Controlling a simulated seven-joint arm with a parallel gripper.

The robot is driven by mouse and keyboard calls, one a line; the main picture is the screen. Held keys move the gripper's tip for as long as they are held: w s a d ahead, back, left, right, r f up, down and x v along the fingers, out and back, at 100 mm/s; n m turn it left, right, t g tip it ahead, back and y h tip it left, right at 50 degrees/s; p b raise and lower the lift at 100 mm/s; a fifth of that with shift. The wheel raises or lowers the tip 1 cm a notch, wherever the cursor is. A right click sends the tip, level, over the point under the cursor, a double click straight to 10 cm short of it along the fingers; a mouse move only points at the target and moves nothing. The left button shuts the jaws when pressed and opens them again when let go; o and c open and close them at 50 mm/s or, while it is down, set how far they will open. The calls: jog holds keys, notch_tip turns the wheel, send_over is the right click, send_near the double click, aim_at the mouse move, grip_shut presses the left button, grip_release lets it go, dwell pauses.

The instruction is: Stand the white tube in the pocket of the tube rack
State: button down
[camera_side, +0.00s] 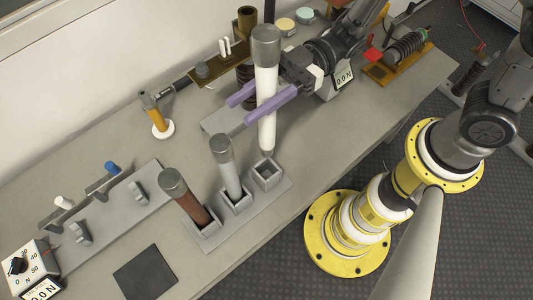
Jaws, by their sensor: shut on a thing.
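A long white tube (267,92) with grey metal ends is upright between the purple fingers of my gripper (245,108). The fingers are shut on its upper half, one on each side. The tube rack (213,241) is a grey base with a row of square pockets. The tube's lower end is at the back edge of the empty right pocket (268,178) in the picture. I cannot tell whether it touches the rim. A second pale tube (228,170) stands in the middle pocket, and a brown tube (188,203) leans in the left pocket.
A grey fixture with clips (110,210) and a dial box (25,268) are at the left. A dark square pad (146,272) lies in front. An orange-handled tool (155,115) stands behind. A coil fixture (400,55) is at the back right. Bare table lies right of the rack.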

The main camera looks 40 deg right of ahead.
notch_tip(320, 180, down, 17)
jog(key=shift+r, duration=0.2)
dwell(0.4)
jog(key=shift+f, duration=0.1)
jog(key=shift+c, duration=2.4)
grip_release()
jog(key=d, duration=0.7)
jog(key=shift+d+r, duration=0.25)
